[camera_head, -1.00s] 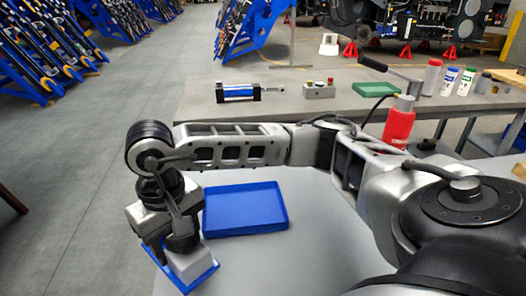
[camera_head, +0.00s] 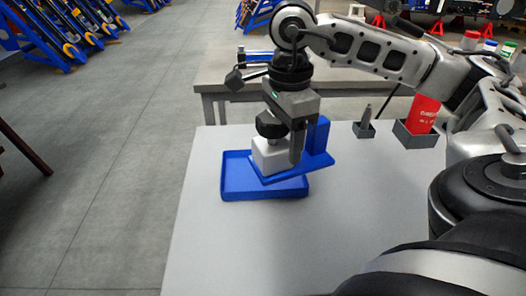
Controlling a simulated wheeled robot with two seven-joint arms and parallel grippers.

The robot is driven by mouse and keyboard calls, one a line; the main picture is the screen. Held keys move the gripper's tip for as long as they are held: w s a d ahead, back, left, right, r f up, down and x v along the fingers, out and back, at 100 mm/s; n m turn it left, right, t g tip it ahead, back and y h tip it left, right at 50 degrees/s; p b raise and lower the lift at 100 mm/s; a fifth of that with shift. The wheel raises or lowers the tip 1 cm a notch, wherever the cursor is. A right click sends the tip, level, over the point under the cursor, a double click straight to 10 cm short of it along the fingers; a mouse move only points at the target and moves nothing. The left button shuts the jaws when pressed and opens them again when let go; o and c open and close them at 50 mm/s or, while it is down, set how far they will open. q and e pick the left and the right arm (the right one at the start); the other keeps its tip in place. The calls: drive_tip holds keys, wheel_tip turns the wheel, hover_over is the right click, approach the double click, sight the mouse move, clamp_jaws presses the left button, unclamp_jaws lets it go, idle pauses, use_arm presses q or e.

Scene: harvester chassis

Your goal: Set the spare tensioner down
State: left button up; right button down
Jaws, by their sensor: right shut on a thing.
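My right gripper (camera_head: 284,140) points down over the work table and is shut on the spare tensioner, a blue angled plate with an upright part (camera_head: 318,150) and a pale grey block beside it. The tensioner is held over the blue tray (camera_head: 236,193), its plate reaching past the tray's right side. It hides part of the tray's inside. I cannot tell whether its underside touches the tray. My left gripper is not in view.
The pale table (camera_head: 230,250) is clear in front of the tray. At its back right stand a small grey holder (camera_head: 364,129) with a pointed part and a red canister (camera_head: 422,115) in a grey box. A second bench (camera_head: 222,82) lies behind.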

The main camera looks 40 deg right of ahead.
drive_tip(key=d+m, duration=0.1)
drive_tip(key=s+r+m, duration=0.1)
drive_tip(key=m, duration=0.1)
drive_tip(key=shift+s+d+r, duration=0.15)
drive_tip(key=shift+s+d, duration=0.05)
drive_tip(key=shift+d, duration=0.15)
drive_tip(key=shift+d+m, duration=0.1)
drive_tip(key=shift+m, duration=0.3)
drive_tip(key=w+f, duration=0.3)
drive_tip(key=w, duration=0.1)
drive_tip(key=w+d+f, duration=0.1)
drive_tip(key=w+f, duration=0.2)
drive_tip(key=w, duration=0.2)
drive_tip(key=w+d+f+p, duration=0.1)
drive_tip(key=w+f, duration=0.3)
drive_tip(key=shift+w, duration=0.4)
wheel_tip(320, 180, down, 3)
drive_tip(key=shift+d+r, duration=0.1)
drive_tip(key=shift+r, duration=0.05)
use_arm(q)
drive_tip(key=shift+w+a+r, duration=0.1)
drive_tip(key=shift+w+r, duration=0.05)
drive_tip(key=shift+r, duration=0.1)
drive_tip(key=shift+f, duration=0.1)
